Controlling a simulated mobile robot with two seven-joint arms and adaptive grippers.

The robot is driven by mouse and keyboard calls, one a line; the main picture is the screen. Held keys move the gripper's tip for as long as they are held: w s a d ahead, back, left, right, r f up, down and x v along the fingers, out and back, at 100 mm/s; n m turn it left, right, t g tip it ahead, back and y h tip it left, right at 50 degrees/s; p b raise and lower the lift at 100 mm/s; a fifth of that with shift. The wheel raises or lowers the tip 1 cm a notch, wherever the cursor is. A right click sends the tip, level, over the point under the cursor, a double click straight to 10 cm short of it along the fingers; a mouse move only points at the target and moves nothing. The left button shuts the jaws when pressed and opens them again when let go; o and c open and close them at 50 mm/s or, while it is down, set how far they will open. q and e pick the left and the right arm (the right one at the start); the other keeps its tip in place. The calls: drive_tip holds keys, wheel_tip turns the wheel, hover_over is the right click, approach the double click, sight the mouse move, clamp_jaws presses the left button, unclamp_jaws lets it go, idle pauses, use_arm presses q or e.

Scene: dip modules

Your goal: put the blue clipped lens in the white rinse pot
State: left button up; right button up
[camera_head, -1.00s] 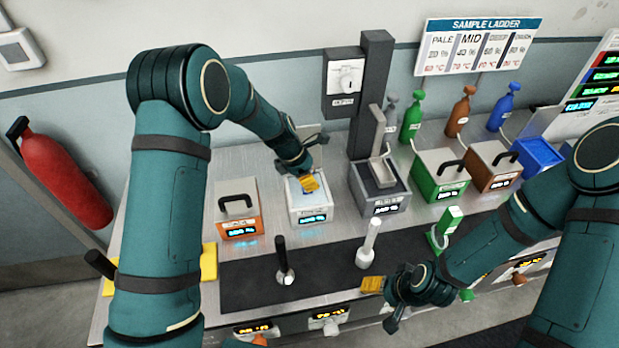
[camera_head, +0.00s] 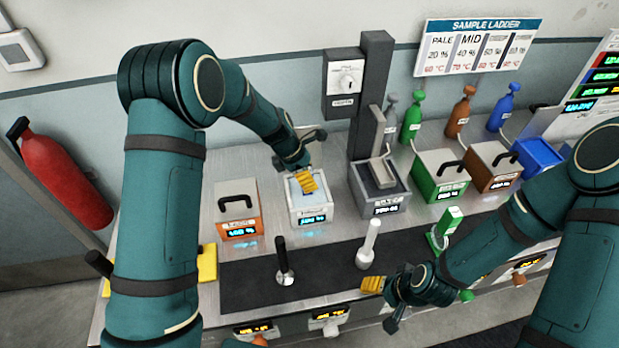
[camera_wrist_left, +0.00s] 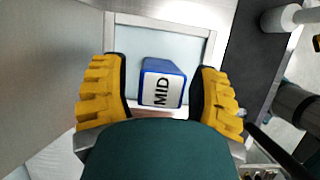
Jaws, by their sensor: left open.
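The white rinse pot (camera_head: 325,211) stands on the counter left of centre in the head view; its pale rim (camera_wrist_left: 165,20) shows in the left wrist view. My left gripper (camera_head: 306,181) points down over the pot. In the wrist view its yellow fingers (camera_wrist_left: 158,90) are open, one on each side of the blue clipped lens (camera_wrist_left: 161,84), labelled MID. The lens lies within the pot's opening as seen from above; its depth cannot be told. In the head view the lens is hidden. My right gripper (camera_head: 372,285) is low over the counter's front edge, its jaws unclear.
An orange pot (camera_head: 238,227) stands left of the white pot, a grey device (camera_head: 380,205) right of it. Green (camera_head: 437,183) and brown (camera_head: 488,178) pots are further right. A black post (camera_head: 284,262) and a white post (camera_head: 367,243) rise from the dark mat (camera_head: 240,290).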

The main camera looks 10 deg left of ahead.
use_arm(q)
drive_tip(key=v, duration=1)
drive_tip(key=shift+r+p, duration=0.25)
drive_tip(key=shift+p, duration=0.05)
drive_tip(key=shift+s, duration=0.1)
